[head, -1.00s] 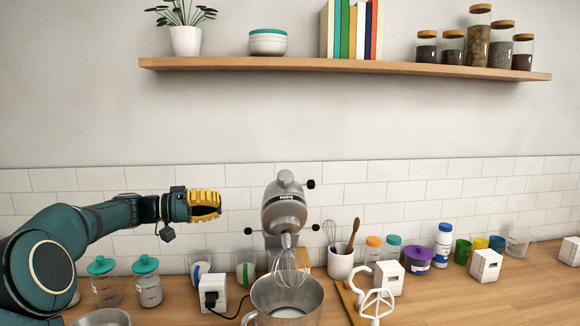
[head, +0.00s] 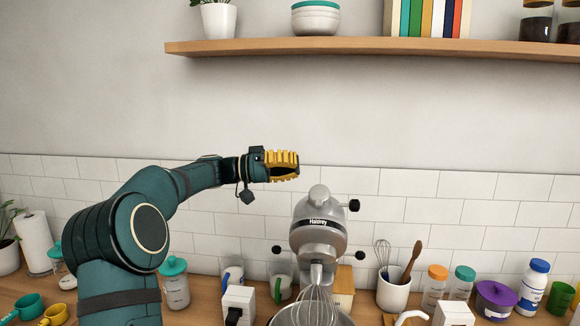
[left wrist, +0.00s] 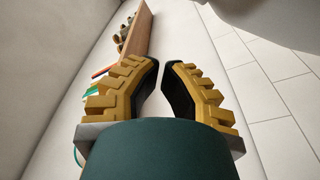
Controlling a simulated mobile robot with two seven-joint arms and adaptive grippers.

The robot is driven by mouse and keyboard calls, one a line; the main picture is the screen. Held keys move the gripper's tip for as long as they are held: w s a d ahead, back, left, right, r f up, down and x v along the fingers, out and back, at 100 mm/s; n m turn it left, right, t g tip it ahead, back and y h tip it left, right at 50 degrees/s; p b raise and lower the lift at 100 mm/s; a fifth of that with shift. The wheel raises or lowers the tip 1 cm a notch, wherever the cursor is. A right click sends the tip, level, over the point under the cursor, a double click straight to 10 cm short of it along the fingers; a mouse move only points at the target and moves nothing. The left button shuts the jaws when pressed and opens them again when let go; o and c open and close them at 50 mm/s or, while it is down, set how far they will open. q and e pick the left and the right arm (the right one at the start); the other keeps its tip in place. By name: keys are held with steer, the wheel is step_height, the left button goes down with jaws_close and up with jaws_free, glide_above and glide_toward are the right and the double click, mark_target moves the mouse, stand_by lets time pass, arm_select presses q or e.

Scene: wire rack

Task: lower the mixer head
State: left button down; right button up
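The grey stand mixer's head (head: 318,232) faces me in the head view, with a dark name band across it. It looks tilted up, though its exact angle is hard to tell from the front. The wire whisk (head: 318,304) hangs from it over the metal bowl (head: 283,318), which the lower picture edge cuts off. My left gripper (head: 284,165) is up and left of the mixer head, apart from it. In the left wrist view its yellow-ridged fingers (left wrist: 161,70) stand slightly apart with nothing between them. My right gripper is out of view.
A wooden shelf (head: 350,49) runs along the wall above. A teal-lidded jar (head: 174,283) and a white box (head: 238,305) stand left. The air around the mixer head is clear.

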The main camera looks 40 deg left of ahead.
arm_select(q)
steer(key=p+x, duration=0.1)
steer(key=x, duration=0.6)
steer(key=shift+s+d+f, duration=0.1)
steer(key=shift+s+f, duration=0.7)
steer(key=shift+s, duration=0.1)
steer(key=shift+s+f, duration=0.35)
steer(key=shift+s, duration=0.15)
steer(key=shift+s+d+f, duration=0.15)
steer(key=shift+d, duration=0.05)
steer(key=shift+f, duration=0.1)
